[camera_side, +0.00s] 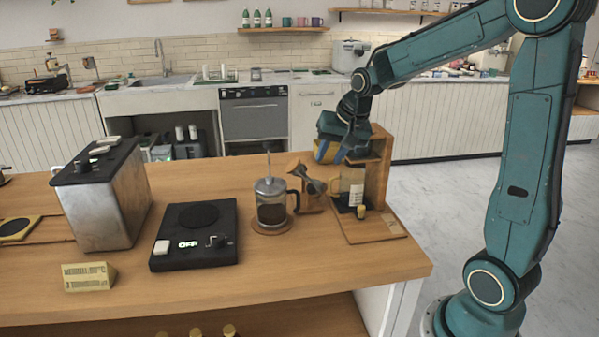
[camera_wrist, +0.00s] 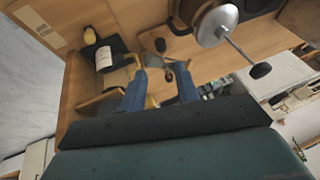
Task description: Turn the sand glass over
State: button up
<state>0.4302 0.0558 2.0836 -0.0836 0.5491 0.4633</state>
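What looks like the sand glass (camera_side: 315,186) is a small grey, waisted shape with wooden parts around it, between the glass press and a wooden stand. It shows partly in the wrist view (camera_wrist: 170,76), just beyond the fingertips, and I cannot make out its full outline. My gripper (camera_side: 335,153) hangs above and slightly right of it in the side view, beside the wooden stand. In the wrist view its two blue fingers (camera_wrist: 161,76) are spread apart. A yellow patch shows between them, and I cannot tell what it belongs to.
The glass press (camera_side: 271,204) stands close left. The tall wooden stand (camera_side: 379,165) with a labelled vessel (camera_side: 351,184) is close right. A small yellow object (camera_side: 361,212) sits before it. A black hot plate (camera_side: 197,251) and steel machine (camera_side: 128,202) stand left.

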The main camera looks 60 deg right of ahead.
aim_at(314, 188)
jog(key=x, duration=1.2)
jog(key=shift+w+f, duration=0.1)
jog(key=shift+f, duration=0.1)
grip_shut()
